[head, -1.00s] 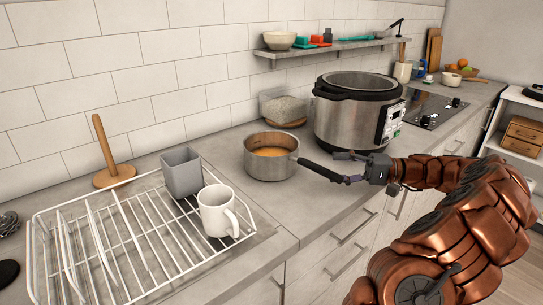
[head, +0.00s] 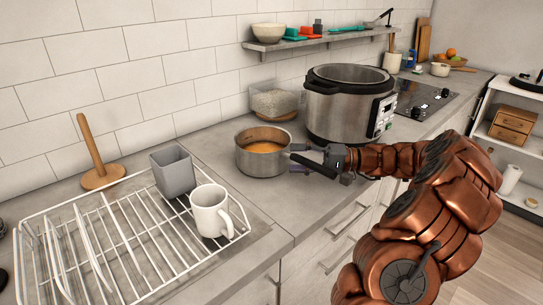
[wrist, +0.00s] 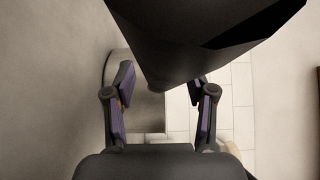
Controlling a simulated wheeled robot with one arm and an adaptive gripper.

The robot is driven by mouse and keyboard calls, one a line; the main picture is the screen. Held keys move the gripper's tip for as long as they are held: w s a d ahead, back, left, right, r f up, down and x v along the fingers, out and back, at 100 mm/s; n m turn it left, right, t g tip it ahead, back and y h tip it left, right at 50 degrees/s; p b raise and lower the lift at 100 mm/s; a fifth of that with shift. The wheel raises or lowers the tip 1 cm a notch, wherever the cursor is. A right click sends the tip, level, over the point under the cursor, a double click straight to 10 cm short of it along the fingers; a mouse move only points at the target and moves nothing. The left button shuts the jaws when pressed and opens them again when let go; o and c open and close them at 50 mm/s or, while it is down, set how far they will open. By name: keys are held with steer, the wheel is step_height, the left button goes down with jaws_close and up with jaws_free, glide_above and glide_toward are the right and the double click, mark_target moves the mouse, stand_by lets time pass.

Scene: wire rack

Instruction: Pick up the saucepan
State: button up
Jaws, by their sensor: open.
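The saucepan (head: 258,162) is a small steel pot with orange-brown contents, upright on the counter in the head view. Its black handle (head: 314,165) points right, toward my arm. My gripper (head: 301,158) is open close to the pan's right side, with the handle crossing in front of it. In the wrist view, my open gripper (wrist: 160,85) has one finger on each side. A large black shape that looks like the handle fills the top and tapers down between the fingers. Part of the steel pan (wrist: 148,112) shows behind it. I cannot tell whether the fingers touch the handle.
A big steel cooker (head: 340,115) stands just behind my gripper. A white wire rack (head: 105,262) at left holds a white mug (head: 209,212) and a grey cup (head: 172,172). A clear container (head: 272,104) is near the wall.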

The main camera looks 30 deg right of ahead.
steer(key=shift+c, duration=0.3)
jaws_close()
steer(key=shift+w+r, duration=0.1)
stand_by(0.5)
